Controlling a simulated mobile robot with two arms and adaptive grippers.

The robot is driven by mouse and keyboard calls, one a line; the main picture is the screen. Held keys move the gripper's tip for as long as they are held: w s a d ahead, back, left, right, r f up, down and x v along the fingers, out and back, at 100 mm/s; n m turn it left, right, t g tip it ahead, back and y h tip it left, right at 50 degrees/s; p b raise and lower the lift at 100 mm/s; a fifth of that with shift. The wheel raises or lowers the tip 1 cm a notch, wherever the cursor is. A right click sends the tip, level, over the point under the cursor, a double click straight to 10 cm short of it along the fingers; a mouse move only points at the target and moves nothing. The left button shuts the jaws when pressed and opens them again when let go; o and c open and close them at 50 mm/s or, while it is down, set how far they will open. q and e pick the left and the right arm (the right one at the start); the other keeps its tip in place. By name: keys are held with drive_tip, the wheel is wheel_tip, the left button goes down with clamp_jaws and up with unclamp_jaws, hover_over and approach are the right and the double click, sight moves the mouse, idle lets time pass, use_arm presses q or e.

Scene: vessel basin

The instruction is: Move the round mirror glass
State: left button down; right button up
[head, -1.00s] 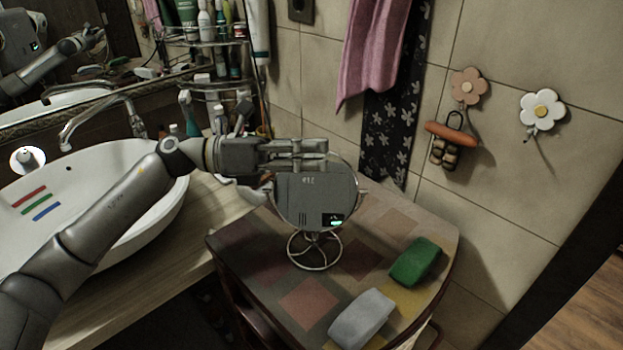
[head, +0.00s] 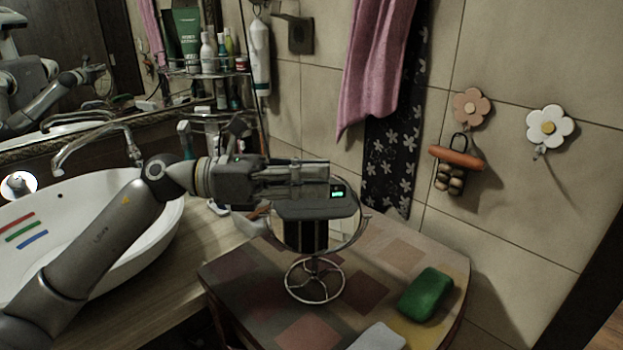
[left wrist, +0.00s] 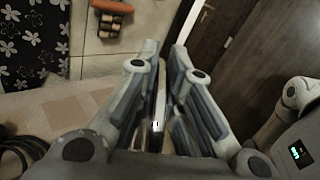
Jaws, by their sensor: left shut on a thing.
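The round mirror glass (head: 345,232) sits in its metal frame on a wire stand (head: 314,280) on the patchwork-topped cabinet. Its face carries dark reflections, and its upper part is hidden behind my left gripper. My left gripper (head: 322,180) reaches in from the left at the mirror's top. In the left wrist view, the fingers (left wrist: 160,62) are closed on the mirror glass, which shows as a thin edge-on strip (left wrist: 158,105) between them. My right gripper is in neither view now.
A green sponge (head: 426,295) and a grey block (head: 378,338) lie on the cabinet (head: 235,277) right of the stand. The white basin (head: 130,255) is at left. A shelf of bottles (head: 207,72) and the tiled wall stand behind.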

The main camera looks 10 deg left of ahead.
use_arm(q)
drive_tip(key=c, duration=1.5)
unclamp_jaws()
drive_tip(key=shift+c, duration=0.2)
drive_tip(key=shift+a, duration=0.15)
drive_tip(key=v, duration=1.1)
drive_tip(key=shift+a, duration=0.35)
